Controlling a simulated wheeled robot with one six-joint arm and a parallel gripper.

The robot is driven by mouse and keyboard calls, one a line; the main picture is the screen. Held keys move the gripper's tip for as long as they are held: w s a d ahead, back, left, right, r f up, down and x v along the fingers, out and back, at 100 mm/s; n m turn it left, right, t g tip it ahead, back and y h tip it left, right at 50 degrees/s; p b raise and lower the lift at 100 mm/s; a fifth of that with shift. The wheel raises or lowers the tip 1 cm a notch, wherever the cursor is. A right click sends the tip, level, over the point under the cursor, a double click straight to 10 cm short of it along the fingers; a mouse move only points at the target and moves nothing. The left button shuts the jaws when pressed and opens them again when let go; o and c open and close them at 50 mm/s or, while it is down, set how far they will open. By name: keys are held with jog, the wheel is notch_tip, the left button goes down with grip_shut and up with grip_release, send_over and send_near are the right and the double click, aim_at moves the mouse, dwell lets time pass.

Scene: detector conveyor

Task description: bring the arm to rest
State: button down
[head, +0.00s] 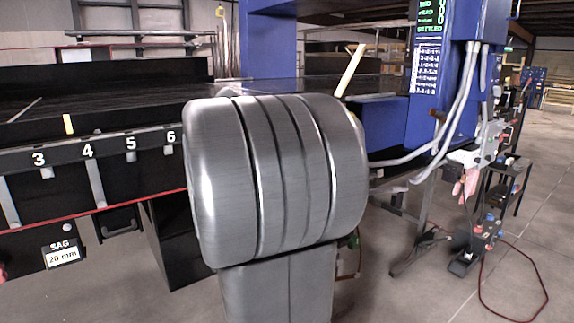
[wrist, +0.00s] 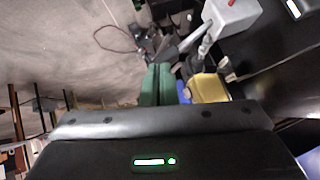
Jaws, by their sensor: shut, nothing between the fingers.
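My gripper (wrist: 159,68) shows in the wrist view as two green fingers side by side, touching or nearly so, with nothing between them. They lie beyond the dark wrist housing, which carries a lit green indicator. Below them in the picture's depth is the grey floor. In the head view a large grey ribbed link of my own arm fills the middle, and my gripper does not show there.
The black conveyor (head: 92,167), numbered 3 to 6, runs along the left. A blue frame (head: 392,122) with a display stands behind my arm. A black cart (head: 512,166) stands right. A yellow block (wrist: 208,88) and grey box (wrist: 232,16) lie near my fingers in the wrist picture.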

jog(key=w+a+r+n+g+h+p, duration=0.1)
jog(key=w+r+n+g+h+p, duration=0.3)
jog(key=p, duration=1.8)
jog(key=w+b+v, duration=0.1)
jog(key=v, duration=0.8)
jog(key=shift+d+r+m+g+y+b, duration=0.2)
jog(key=shift+r+m+g+y+b, duration=0.1)
jog(key=shift+r+m+b, duration=0.1)
